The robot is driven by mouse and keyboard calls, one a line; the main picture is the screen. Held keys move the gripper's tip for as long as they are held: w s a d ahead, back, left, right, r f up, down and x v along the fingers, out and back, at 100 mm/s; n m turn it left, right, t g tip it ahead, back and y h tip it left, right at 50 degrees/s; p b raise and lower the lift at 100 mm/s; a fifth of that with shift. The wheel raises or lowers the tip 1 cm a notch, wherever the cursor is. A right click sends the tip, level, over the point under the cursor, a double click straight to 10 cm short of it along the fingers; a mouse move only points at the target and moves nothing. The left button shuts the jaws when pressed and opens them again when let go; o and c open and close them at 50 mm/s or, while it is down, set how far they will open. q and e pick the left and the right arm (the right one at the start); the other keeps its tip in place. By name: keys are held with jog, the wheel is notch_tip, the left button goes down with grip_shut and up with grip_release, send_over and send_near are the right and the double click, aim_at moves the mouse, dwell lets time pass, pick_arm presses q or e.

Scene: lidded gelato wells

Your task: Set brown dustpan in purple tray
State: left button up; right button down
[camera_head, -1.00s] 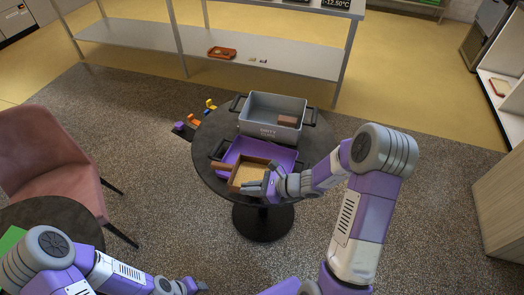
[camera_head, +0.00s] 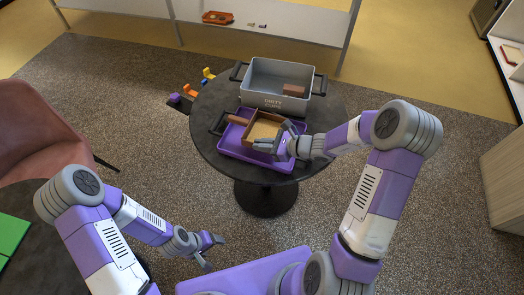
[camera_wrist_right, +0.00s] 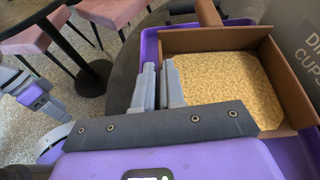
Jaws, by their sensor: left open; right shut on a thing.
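The brown dustpan (camera_head: 279,120), a shallow open box with a tan speckled floor and a stubby handle (camera_head: 238,120), is over the purple tray (camera_head: 232,147) on the round dark table. It also shows in the right wrist view (camera_wrist_right: 290,80), with the tray (camera_wrist_right: 148,45) around and under it. I cannot tell whether it touches the tray floor. My right gripper (camera_head: 270,146) is shut on the dustpan's wall; its fingers show in the right wrist view (camera_wrist_right: 160,85). My left gripper (camera_head: 211,250) is open and empty, low and away from the table.
A grey bin (camera_head: 258,72) labelled for dirty cups stands behind the tray, with a brown block (camera_head: 294,90) inside. Colored blocks (camera_head: 190,90) lie left of the table. A pink chair (camera_head: 45,125) stands at the left. The table's right side (camera_head: 330,110) is bare.

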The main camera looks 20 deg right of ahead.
notch_tip(320, 180, down, 4)
jog(key=shift+r+b, duration=0.25)
jog(key=shift+b, duration=0.35)
jog(key=c, duration=1.2)
grip_release()
jog(key=shift+r, duration=0.1)
jog(key=p+v, duration=0.3)
jog(key=v, duration=0.8)
jog(key=shift+d, duration=0.1)
jog(key=shift+s+d+r, duration=0.2)
jog(key=shift+s+d, duration=0.05)
jog(key=shift+d, duration=0.05)
